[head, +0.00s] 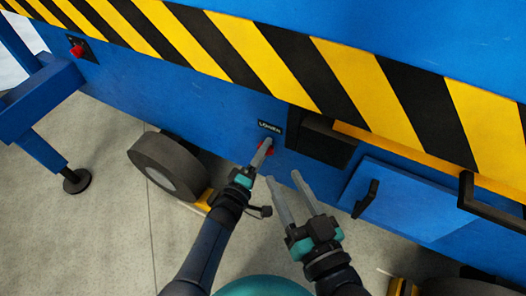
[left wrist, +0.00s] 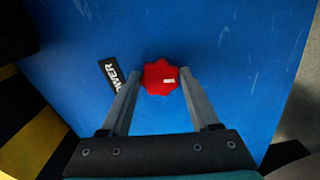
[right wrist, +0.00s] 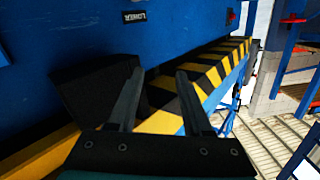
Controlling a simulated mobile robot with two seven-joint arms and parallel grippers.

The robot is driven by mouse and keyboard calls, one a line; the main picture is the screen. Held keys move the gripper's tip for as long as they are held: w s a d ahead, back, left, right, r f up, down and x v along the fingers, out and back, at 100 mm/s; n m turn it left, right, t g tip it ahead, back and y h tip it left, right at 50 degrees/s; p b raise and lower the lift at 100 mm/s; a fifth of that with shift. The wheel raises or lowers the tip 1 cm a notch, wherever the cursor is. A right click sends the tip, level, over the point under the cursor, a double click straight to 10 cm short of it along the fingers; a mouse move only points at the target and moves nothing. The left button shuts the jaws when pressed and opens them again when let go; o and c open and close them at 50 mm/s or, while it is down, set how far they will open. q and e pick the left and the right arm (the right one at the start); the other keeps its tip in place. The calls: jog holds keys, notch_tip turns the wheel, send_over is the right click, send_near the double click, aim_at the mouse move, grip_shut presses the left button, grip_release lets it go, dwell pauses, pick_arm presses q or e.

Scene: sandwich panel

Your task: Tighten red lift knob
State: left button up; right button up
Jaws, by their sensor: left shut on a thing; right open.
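A red lobed knob (left wrist: 160,77) with a small white mark sits on the blue panel. In the head view, the same knob (head: 270,150) is partly covered by my fingers. A black label (head: 269,127) reading LOWER is beside it; part of its text is hidden in the left wrist view (left wrist: 110,74). My left gripper (head: 264,150) is at the knob, its fingertips on either side, shut on it. My right gripper (head: 283,178) is open and empty, to the right of the left one, apart from the panel. A second red knob (head: 76,50) is at the panel's far left.
A blue door (head: 410,200) with a black handle (head: 366,198) lies further right. A wheel (head: 167,165) stands below left. The grey floor (head: 110,220) at left is mostly clear.

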pick_arm(q)
jog(key=shift+c, duration=0.9)
